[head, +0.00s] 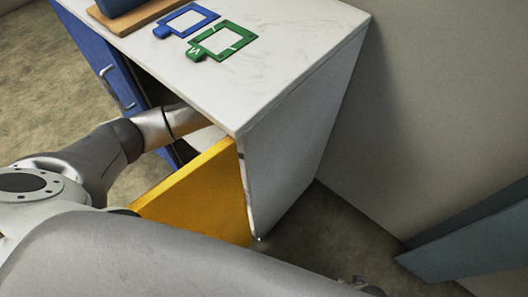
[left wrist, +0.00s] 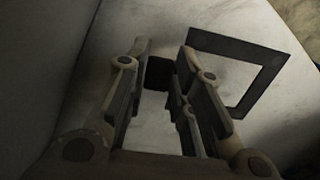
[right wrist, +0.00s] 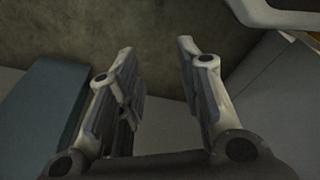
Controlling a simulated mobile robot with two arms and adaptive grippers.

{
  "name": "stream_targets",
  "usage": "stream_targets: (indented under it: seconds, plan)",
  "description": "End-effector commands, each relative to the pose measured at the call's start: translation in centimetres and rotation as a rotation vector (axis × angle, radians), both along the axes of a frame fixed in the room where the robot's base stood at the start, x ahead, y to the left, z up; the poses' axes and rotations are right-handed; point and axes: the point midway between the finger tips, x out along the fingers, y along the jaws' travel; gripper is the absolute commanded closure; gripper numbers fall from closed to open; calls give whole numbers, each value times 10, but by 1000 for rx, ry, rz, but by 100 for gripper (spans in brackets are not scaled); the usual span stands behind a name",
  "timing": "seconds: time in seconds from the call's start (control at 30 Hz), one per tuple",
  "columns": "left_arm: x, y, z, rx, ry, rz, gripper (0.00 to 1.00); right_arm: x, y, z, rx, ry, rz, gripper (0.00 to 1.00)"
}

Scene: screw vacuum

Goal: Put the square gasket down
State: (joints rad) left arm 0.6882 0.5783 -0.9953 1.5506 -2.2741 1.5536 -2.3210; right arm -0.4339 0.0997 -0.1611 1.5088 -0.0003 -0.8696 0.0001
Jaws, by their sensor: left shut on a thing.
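The square gasket (left wrist: 275,72) is a dark square frame with a tab, seen in the left wrist view against a pale surface inside the cabinet. My left gripper (left wrist: 169,62) is shut on its tab, and the frame extends to the right of the fingers. It is too dim to tell whether the gasket touches the surface. In the head view my left arm reaches into the cabinet under the countertop, so the gripper and gasket are hidden there. My right gripper (right wrist: 155,48) is open and empty, over the floor.
The white cabinet (head: 290,20) has an open yellow door (head: 195,195) close to my left arm and a blue front (head: 90,50). A blue frame (head: 203,14) and a green frame (head: 247,36) lie on top, near a wooden board (head: 140,17). A wall stands at right.

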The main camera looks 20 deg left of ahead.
Motion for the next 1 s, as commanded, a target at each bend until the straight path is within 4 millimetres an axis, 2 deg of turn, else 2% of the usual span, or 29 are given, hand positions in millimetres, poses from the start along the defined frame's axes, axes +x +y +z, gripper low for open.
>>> stream_targets:
  seconds: [0.13, 0.3, 0.37, 0.53, 0.87, 0.9, 1.0]
  plan:
    - [0, -13, 0, -2, -1, -1, 96, 0, 0, 0, 1, -3, 0, 66]
    - [-1, -11, -30, -2, 3, 2, 96, 1, 0, -1, -1, 7, 0, 66]
    - [0, -11, -35, -1, 1, 1, 96, 4, 1, 4, 0, 1, 0, 66]
    - [1, -10, -35, 0, -1, 0, 96, 12, 2, 13, 4, -21, -1, 66]
    - [1, -10, -37, 0, -2, 0, 96, 3, 2, 10, 0, 6, -2, 66]
    - [1, -10, -37, 0, -2, 0, 74, 2, 2, 12, 1, 5, -2, 66]
    - [1, -10, -37, 0, -2, 0, 61, 3, 2, 14, 3, -1, -2, 66]
